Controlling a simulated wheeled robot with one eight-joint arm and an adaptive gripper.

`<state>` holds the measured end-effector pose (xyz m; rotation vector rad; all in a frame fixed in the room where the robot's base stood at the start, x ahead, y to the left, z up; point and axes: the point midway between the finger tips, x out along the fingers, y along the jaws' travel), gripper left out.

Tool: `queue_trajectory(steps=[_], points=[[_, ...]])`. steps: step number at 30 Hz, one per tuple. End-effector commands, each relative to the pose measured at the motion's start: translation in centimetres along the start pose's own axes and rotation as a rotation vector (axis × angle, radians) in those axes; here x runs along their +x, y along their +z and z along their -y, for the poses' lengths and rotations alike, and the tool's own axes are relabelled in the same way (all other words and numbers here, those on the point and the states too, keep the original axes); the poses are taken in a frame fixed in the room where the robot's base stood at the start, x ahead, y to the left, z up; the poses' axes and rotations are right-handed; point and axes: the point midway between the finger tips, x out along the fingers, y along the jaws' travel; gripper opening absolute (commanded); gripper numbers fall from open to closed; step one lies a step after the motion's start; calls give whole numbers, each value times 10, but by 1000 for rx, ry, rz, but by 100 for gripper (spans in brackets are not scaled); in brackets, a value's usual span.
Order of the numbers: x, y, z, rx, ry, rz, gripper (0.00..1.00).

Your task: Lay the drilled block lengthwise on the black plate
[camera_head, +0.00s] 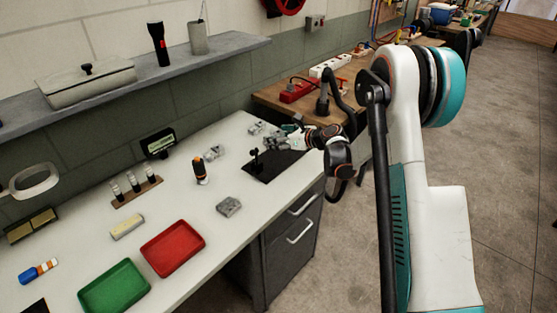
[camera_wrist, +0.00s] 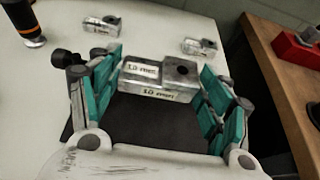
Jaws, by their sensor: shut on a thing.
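My gripper (camera_wrist: 160,88) is shut on the drilled block (camera_wrist: 160,82), a grey metal block with a round hole near its right end and "10 mm" labels. The block lies crosswise between the teal fingers, its hole facing up. The black plate (camera_wrist: 150,125) shows below and nearer than the block in the wrist view. In the head view my gripper (camera_head: 278,142) is at the far edge of the black plate (camera_head: 287,167). Whether the block touches the plate is not clear.
A black clamp-like fixture (camera_head: 256,160) stands at the plate's left side. Similar blocks lie on the bench, one in front (camera_head: 229,206), others behind (camera_wrist: 102,24) (camera_wrist: 198,46). An orange-black tool (camera_head: 200,171) stands left. Red (camera_head: 173,248) and green (camera_head: 114,288) trays lie nearer.

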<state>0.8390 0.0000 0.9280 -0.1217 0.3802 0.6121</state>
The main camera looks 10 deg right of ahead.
Motion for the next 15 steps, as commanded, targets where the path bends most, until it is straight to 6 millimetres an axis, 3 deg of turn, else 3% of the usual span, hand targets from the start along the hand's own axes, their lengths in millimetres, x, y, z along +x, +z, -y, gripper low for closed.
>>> queue_trajectory(steps=[3,15], points=[[10,-23,0,0,0,1,32],[22,-52,0,0,0,1,32]])
